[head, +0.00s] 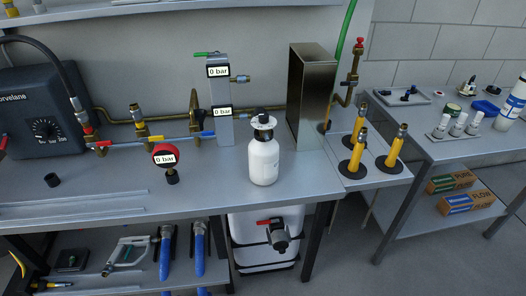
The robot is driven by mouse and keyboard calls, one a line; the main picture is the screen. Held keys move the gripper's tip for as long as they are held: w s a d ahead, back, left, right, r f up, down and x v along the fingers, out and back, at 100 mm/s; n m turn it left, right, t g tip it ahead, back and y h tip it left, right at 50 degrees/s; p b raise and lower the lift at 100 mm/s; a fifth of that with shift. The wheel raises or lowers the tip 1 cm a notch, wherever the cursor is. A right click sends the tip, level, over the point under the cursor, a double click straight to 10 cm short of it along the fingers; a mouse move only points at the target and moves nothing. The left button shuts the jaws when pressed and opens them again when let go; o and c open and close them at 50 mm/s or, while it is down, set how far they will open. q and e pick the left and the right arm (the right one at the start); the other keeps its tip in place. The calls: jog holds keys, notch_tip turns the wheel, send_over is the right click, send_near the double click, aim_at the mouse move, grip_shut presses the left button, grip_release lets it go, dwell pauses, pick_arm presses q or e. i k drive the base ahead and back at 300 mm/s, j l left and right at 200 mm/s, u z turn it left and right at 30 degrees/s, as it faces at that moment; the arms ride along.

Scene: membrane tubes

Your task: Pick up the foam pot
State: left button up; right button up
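Neither of my grippers is in view.
A tall metal box (311,98) and a grey block with "0 bar" displays (220,105) stand behind the bottle. A red gauge (166,156) is to its left. Yellow cylinders (356,150) stand to the right. A right-hand table (450,150) holds small parts.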

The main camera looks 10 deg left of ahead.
aim_at(264, 150)
jog(key=i+l+u, duration=0.45)
jog(key=l, duration=0.3)
jog(key=i+l+u, duration=0.2)
jog(key=l, duration=0.25)
